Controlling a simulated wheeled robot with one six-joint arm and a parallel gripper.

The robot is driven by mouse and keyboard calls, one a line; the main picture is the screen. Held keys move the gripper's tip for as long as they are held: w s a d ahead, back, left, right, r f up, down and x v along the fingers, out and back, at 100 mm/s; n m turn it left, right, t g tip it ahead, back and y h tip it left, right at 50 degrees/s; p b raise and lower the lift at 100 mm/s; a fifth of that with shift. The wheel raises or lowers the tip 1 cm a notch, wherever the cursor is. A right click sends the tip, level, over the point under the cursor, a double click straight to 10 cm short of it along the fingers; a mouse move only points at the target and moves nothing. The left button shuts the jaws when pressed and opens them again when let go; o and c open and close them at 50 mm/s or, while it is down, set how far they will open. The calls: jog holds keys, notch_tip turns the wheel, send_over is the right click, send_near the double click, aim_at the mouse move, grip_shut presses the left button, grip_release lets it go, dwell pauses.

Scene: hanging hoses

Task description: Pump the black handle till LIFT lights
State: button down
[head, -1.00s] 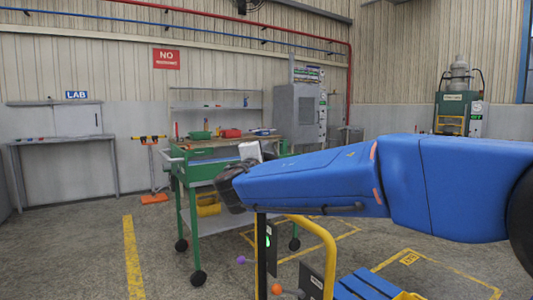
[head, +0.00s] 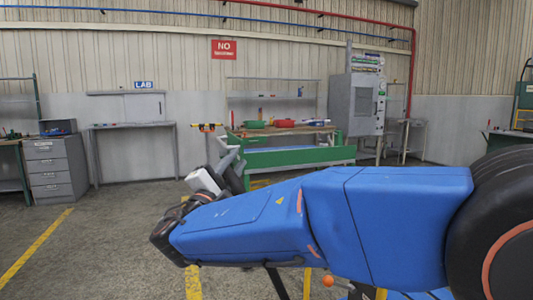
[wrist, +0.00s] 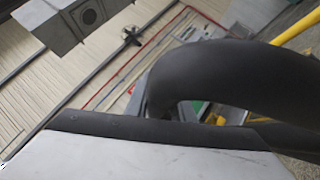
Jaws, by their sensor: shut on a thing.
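My gripper (head: 232,168) is at the upper left end of my blue arm, pointing up and to the right, beside a white block on my wrist. It is shut on what looks like the black handle; the grip is small and dark here, so the contact is hard to make out. In the wrist view a thick black curved shape (wrist: 225,75) arches across the middle and right; I cannot tell whether it is the handle or a finger. A dark bar (head: 276,284) slants below my arm. The LIFT light cannot be made out.
An orange ball (head: 328,281) and yellow tubing (head: 307,287) show below my arm, mostly hidden. A green workbench (head: 300,157) stands behind my gripper. A grey drawer cabinet (head: 55,168) is at the left. Floor at the left front is clear.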

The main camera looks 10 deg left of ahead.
jog(key=s+a+f+n, duration=0.1)
jog(key=s+a+f, duration=0.2)
jog(key=a, duration=0.2)
jog(key=s+a+f+n+t+y, duration=0.1)
jog(key=s+a+f, duration=0.1)
jog(key=s+a, duration=0.2)
jog(key=shift+a+f+n, duration=0.3)
jog(key=shift+a+f, duration=0.1)
jog(key=shift+a, duration=0.45)
jog(key=shift+s, duration=0.1)
jog(key=c, duration=1.5)
grip_release()
jog(key=shift+c, duration=0.2)
jog(key=d+v, duration=0.1)
jog(key=v, duration=1.6)
jog(key=shift+a+f, duration=0.35)
